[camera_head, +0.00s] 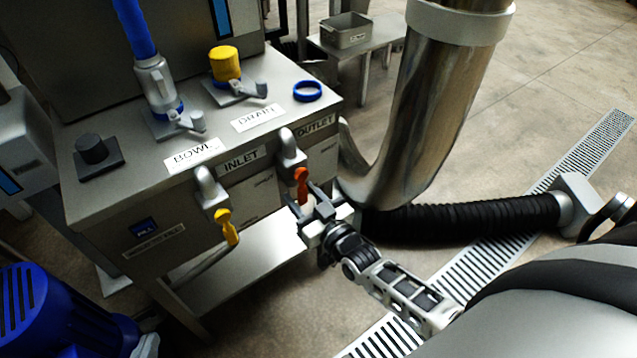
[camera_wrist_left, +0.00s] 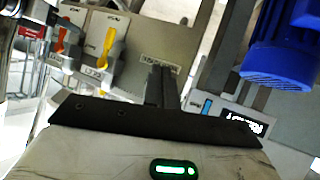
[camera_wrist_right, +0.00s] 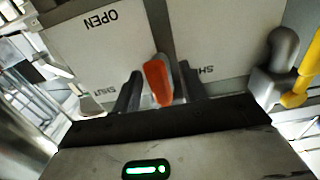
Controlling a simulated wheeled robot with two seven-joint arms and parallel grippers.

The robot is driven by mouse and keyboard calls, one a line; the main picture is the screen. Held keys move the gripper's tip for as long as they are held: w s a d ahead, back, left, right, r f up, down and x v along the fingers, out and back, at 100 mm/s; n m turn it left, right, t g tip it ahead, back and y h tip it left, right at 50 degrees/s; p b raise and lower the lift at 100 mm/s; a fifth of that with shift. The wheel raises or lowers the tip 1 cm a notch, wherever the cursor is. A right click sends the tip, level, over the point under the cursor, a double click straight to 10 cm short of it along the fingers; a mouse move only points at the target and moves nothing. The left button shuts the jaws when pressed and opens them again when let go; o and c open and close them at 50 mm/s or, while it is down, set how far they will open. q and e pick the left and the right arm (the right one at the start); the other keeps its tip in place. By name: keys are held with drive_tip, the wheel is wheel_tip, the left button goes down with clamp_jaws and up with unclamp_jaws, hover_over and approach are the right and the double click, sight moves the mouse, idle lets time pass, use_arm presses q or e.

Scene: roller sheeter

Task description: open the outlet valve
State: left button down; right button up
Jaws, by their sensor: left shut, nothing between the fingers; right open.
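The outlet valve has an orange-red lever (camera_head: 302,184) hanging below a grey valve body (camera_head: 290,150) on the cabinet front, under the OUTLET label (camera_head: 314,126). My right gripper (camera_head: 306,203) is open at the lever. In the right wrist view the lever (camera_wrist_right: 158,84) stands between the two spread fingers (camera_wrist_right: 160,70); I cannot tell whether either touches it. The panel behind reads OPEN (camera_wrist_right: 100,20) on one side and SHUT on the other. My left gripper (camera_wrist_left: 161,86) is shut and empty in the left wrist view, apart from the orange lever (camera_wrist_left: 60,40).
The yellow inlet lever (camera_head: 227,228) hangs to the left of the outlet. The cabinet top (camera_head: 262,95) carries the bowl and drain valves and a blue ring (camera_head: 307,91). A steel pipe (camera_head: 428,100) and black hose (camera_head: 470,217) stand right. A blue finned motor (camera_head: 50,310) is lower left.

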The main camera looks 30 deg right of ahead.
use_arm(q)
drive_tip(key=shift+r+p, duration=0.2)
drive_tip(key=shift+p, duration=0.45)
use_arm(e)
drive_tip(key=s+d, duration=0.1)
drive_tip(key=s, duration=1.4)
drive_tip(key=shift+s+d, duration=0.3)
use_arm(q)
drive_tip(key=shift+r, duration=0.1)
drive_tip(key=r+p, duration=0.1)
drive_tip(key=p, duration=0.1)
drive_tip(key=r+p, duration=0.1)
drive_tip(key=p, duration=0.2)
drive_tip(key=shift+a+g+p, duration=0.3)
drive_tip(key=shift+g+p, duration=0.05)
drive_tip(key=shift+g, duration=0.05)
use_arm(e)
drive_tip(key=s+a+r+n+g+y, duration=0.1)
drive_tip(key=s+a+r+g, duration=0.1)
drive_tip(key=a+r+g, duration=0.5)
drive_tip(key=shift+s+a+r+y, duration=0.15)
drive_tip(key=shift+a+r+y, duration=0.15)
drive_tip(key=shift+a+r, duration=0.65)
